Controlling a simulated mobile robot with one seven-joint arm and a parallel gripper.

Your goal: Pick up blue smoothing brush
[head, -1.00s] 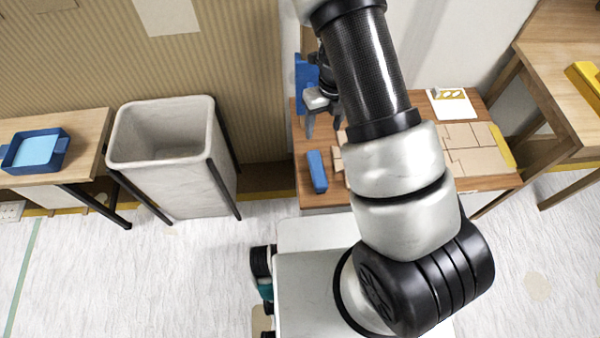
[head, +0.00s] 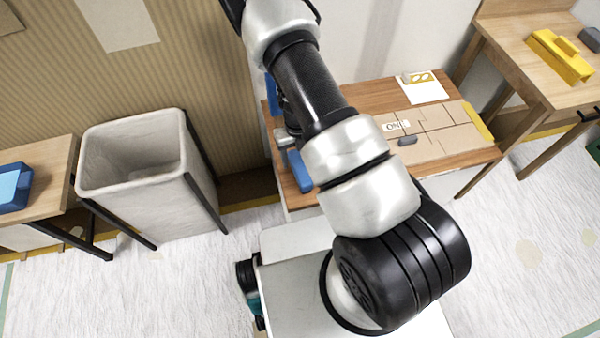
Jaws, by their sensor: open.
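A blue block-shaped object (head: 301,175), which looks like the smoothing brush, lies near the left front edge of the middle wooden table (head: 285,205). My arm covers part of its right side. My gripper (head: 284,146) is just behind and to the left of it in the head view, mostly hidden by my arm. The gripper is open, with nothing seen in it. I cannot tell whether its fingers touch the blue object. A second blue thing (head: 272,95) stands upright at the table's back left corner.
Tan sheets (head: 440,140) with a small grey piece (head: 408,141) cover the table's right part. A white bin (head: 150,205) stands left. A side table (head: 45,175) holds a blue tray (head: 22,186). A right table (head: 510,50) holds a yellow tool (head: 560,57).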

